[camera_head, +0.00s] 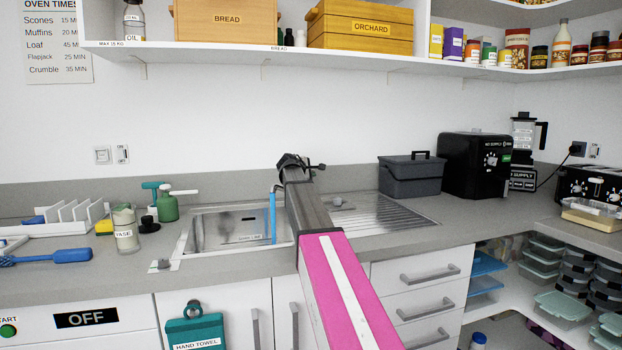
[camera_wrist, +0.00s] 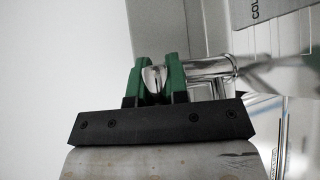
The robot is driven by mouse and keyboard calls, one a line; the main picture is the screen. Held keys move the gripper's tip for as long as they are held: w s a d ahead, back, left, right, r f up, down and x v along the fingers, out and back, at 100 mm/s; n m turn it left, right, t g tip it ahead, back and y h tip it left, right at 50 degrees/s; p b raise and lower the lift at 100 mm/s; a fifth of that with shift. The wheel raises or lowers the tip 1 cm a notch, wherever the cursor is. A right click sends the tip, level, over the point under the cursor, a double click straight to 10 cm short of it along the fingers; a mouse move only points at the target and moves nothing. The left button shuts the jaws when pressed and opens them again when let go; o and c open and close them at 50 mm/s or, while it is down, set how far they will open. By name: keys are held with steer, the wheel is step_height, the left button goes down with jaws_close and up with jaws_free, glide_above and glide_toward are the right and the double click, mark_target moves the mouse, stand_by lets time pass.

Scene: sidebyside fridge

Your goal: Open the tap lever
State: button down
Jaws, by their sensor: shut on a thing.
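In the wrist view, the chrome tap (camera_wrist: 212,68) stands to the right of my green fingertips. Its lever (camera_wrist: 153,78) sits between the two fingers, and my gripper (camera_wrist: 156,74) is shut on it. In the head view, my gripper (camera_head: 296,161) is behind the sink near the wall, and my arm hides most or all of the tap. The steel sink (camera_head: 197,228) is just left of my arm. A thin blue upright strip (camera_head: 272,216) shows at its right side; I cannot tell what it is.
A grey caddy (camera_head: 411,177) and black appliance (camera_head: 475,165) stand right of the drainer (camera_head: 385,214). A loaded shelf (camera_head: 230,48) runs along the wall above.

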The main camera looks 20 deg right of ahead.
steer(key=shift+w+r+n+g+y, duration=0.3)
steer(key=shift+w+r+n+g, duration=0.1)
steer(key=shift+r+g, duration=0.25)
steer(key=c, duration=1.1)
jaws_free()
steer(key=v, duration=1.1)
